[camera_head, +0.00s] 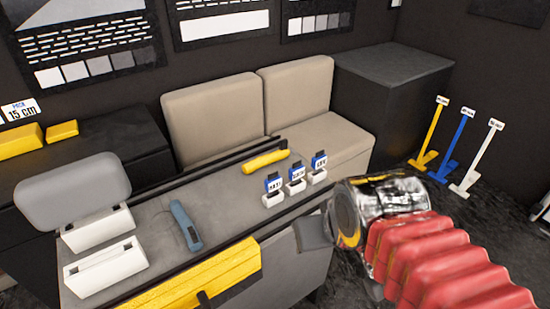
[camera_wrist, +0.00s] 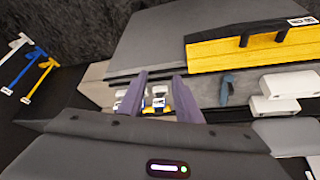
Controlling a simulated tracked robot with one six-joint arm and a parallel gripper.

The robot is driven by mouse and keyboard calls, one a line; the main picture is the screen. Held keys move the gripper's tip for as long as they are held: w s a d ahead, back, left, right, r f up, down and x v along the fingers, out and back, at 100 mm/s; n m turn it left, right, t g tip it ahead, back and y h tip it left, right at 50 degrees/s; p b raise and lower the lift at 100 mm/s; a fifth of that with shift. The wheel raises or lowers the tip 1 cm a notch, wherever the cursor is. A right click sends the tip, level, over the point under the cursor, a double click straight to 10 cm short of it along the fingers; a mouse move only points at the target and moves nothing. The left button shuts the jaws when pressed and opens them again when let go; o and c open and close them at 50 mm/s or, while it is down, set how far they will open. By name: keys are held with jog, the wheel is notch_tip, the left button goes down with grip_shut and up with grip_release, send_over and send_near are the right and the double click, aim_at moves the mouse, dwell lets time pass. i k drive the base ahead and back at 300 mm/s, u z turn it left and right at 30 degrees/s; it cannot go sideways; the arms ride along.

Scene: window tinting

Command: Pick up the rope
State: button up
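I cannot make out a rope in either view. In the head view, my gripper (camera_head: 313,232) is a grey shape at the right front edge of the grey table (camera_head: 225,190), partly hidden behind my shiny wrist. In the wrist view, my gripper (camera_wrist: 160,78) has its two purple-grey fingers apart, with nothing held between them. Small white stands with blue-and-white cards (camera_wrist: 158,98) show beyond and between the fingers; these stands (camera_head: 296,184) are on the table's right part in the head view.
On the table lie a yellow bar-shaped item (camera_head: 265,160), a blue-grey handled tool (camera_head: 186,226) and white boxes (camera_head: 105,268). A yellow case (camera_head: 205,280) is at the front edge. Yellow, blue and white tools (camera_head: 462,152) stand at right. A beige seat (camera_head: 325,140) is behind.

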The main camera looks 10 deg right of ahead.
aim_at(284, 152)
jog(key=z, duration=0.05)
jog(key=k, duration=0.5)
jog(key=z, duration=1.3)
jog(key=i, duration=1.7)
